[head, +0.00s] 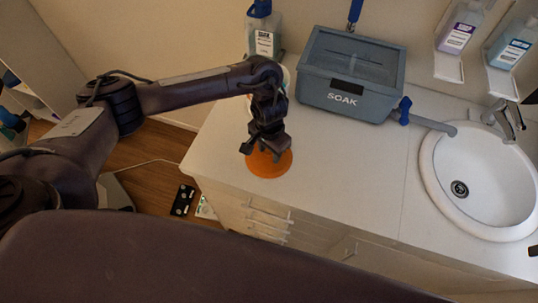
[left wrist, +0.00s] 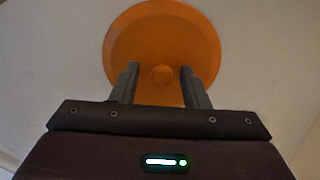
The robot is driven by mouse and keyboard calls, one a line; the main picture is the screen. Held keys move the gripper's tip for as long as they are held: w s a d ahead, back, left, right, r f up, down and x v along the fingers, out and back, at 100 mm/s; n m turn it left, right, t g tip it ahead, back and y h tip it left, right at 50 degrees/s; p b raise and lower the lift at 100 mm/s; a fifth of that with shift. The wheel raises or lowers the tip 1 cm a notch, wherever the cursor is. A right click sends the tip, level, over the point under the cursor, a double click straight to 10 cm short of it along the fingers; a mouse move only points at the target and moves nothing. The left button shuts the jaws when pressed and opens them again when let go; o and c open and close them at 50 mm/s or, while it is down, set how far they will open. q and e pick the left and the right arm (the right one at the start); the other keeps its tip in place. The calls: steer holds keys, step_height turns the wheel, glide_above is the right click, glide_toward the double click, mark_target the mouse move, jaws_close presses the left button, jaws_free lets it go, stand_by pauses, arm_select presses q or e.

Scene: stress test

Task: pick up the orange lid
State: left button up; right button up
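The orange lid (head: 268,164) is a round disc lying on the white counter near its front left corner. In the left wrist view the lid (left wrist: 162,30) shows a small raised knob (left wrist: 162,74) at its middle. My left gripper (head: 262,155) is over the lid, pointing down. In the left wrist view the fingers of my left gripper (left wrist: 159,76) are apart, one on each side of the knob, with a gap to it on both sides. I cannot tell how far the fingertips are above the lid. My right gripper is not in view.
A grey box marked SOAK (head: 325,97) stands behind the lid, with a bottle (head: 264,38) to its left. A white sink (head: 455,190) with a tap (head: 505,118) is at the right. The counter (head: 350,170) between lid and sink is clear.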

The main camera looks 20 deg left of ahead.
arm_select(q)
steer(key=shift+f, duration=0.15)
jaws_close()
